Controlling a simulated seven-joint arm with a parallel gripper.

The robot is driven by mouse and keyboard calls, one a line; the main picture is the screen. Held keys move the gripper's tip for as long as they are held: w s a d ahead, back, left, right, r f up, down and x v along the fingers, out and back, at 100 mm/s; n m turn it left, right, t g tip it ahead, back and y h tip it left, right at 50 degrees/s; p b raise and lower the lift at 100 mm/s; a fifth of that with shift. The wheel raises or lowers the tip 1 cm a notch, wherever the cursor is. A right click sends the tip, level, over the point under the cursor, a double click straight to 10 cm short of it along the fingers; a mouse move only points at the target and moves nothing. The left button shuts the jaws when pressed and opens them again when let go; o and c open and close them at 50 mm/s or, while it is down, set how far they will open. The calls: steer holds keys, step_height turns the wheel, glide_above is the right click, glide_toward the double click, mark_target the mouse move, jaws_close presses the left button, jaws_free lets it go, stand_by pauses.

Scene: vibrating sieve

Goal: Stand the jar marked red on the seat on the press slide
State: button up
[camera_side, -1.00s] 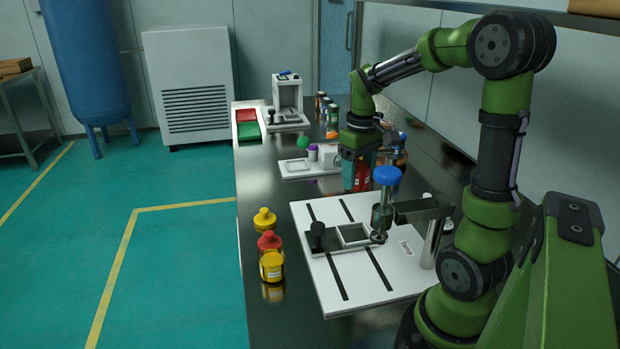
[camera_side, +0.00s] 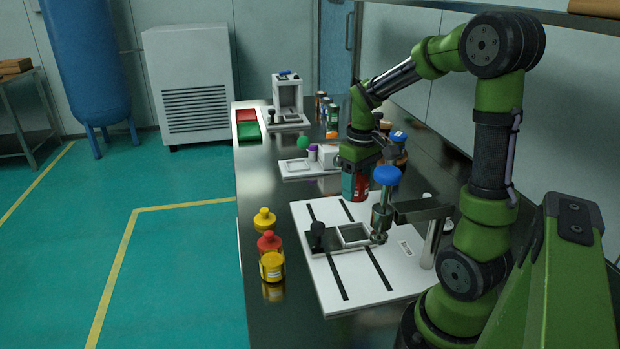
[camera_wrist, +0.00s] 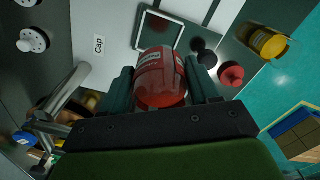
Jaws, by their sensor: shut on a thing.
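The jar marked red (camera_wrist: 160,78) is between the fingers of my gripper (camera_wrist: 160,90) in the wrist view. My gripper is shut on it. In the side view my gripper (camera_side: 355,180) holds the red jar (camera_side: 362,188) above the bench, just behind the white press board. The press slide (camera_side: 347,247) carries a square framed seat (camera_side: 353,235) on the board, and the seat is empty. In the wrist view the seat (camera_wrist: 158,30) lies beyond the jar. A black knob (camera_side: 318,231) is at the slide's left end.
The press post with its blue knob (camera_side: 387,176) stands close to the seat's right. Several bottles stand behind.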

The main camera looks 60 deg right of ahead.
steer(key=shift+s+f, duration=0.15)
steer(key=shift+f, duration=3.75)
steer(key=shift+f, duration=0.25)
steer(key=shift+f, duration=0.55)
steer(key=shift+f, duration=0.25)
steer(key=shift+f, duration=0.3)
steer(key=shift+f, duration=0.2)
steer(key=o, duration=1.2)
